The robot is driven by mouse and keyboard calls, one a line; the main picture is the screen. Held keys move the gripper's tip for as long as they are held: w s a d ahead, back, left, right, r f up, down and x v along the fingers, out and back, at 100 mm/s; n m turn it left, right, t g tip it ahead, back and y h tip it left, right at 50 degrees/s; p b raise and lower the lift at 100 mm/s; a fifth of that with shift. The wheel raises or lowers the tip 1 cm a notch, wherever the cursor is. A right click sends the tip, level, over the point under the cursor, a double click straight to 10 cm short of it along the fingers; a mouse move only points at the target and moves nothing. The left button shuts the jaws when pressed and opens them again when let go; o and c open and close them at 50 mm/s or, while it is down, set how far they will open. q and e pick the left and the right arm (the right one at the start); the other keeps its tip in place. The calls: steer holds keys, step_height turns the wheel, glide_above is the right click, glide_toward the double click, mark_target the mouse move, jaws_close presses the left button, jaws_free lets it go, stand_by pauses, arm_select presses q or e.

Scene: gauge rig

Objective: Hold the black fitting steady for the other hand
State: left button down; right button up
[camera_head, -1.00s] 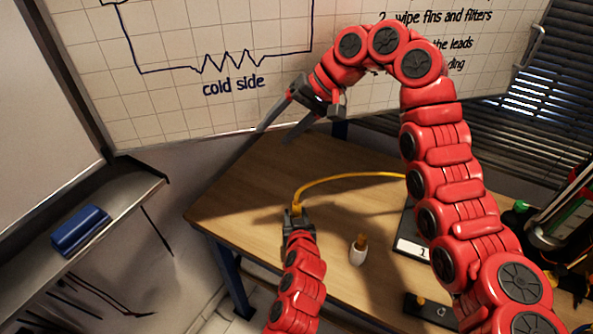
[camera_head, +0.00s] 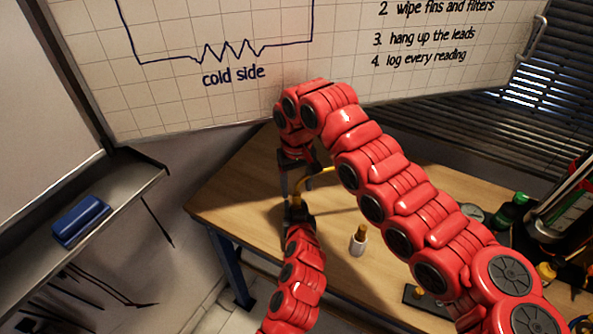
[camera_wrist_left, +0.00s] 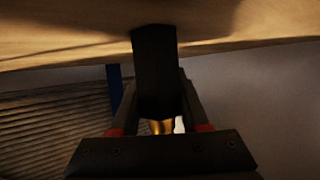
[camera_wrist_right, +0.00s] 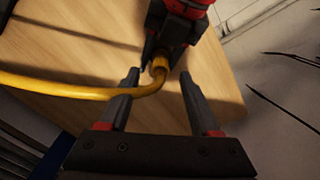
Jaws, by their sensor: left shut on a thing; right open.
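My left gripper (camera_head: 298,210) is low over the table's left part, shut on the black fitting (camera_wrist_left: 155,65). In the left wrist view the fitting is a dark block between the fingers, with a brass-coloured part (camera_wrist_left: 161,127) near the palm. In the head and right wrist views it blends with the dark jaws. A yellow cable (camera_wrist_right: 60,90) ends in a yellow-brass end (camera_wrist_right: 160,66) at the left jaws. My right gripper (camera_wrist_right: 160,77) is open and empty, close to that end, with the cable crossing at its left finger. In the head view it points down just above the left gripper.
The wooden table (camera_head: 240,190) has bare room at its left. A white bottle with a brown top (camera_head: 358,242) stands right of my left gripper. A green bottle (camera_head: 512,210) stands at the right. The whiteboard (camera_head: 200,100) is behind, and a tray holds a blue eraser (camera_head: 82,220).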

mark_target(297, 189)
steer(key=shift+f, duration=2.05)
jaws_close()
